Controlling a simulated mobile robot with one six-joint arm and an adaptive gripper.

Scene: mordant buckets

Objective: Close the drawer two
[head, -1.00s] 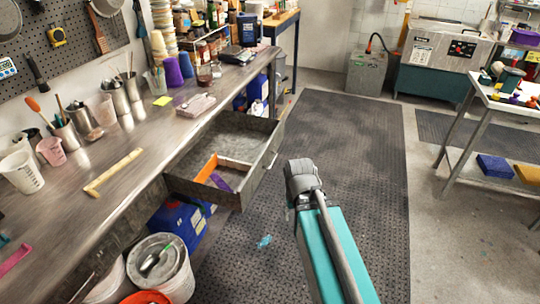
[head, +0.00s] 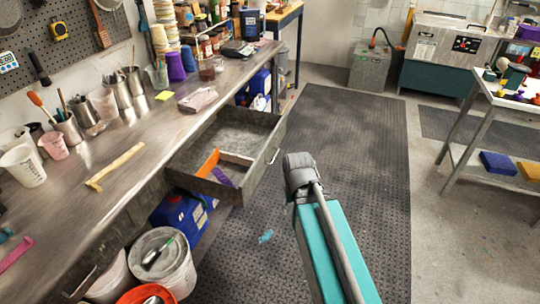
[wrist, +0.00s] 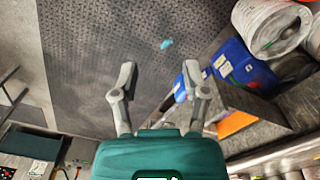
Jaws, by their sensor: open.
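One grey metal drawer (head: 264,153) under the workbench stands pulled out in the head view. An orange strip (head: 208,163) and a purple piece (head: 222,177) lie inside it. I take this as drawer two, but see no number on it. My gripper (wrist: 160,75) shows in the wrist view with its two grey fingers apart and nothing between them. The drawer's wall (wrist: 252,103) is right of the fingers in that view; I cannot tell the exact gap. In the head view my arm is right of the drawer, and the fingers are hidden.
The workbench (head: 120,185) runs along the left with cups, tools and a wooden angle piece (head: 115,166). Buckets (head: 163,262) and a blue container (head: 180,218) sit below it. A dark floor mat (head: 350,130) is open to the right. A side table (head: 478,108) stands far right.

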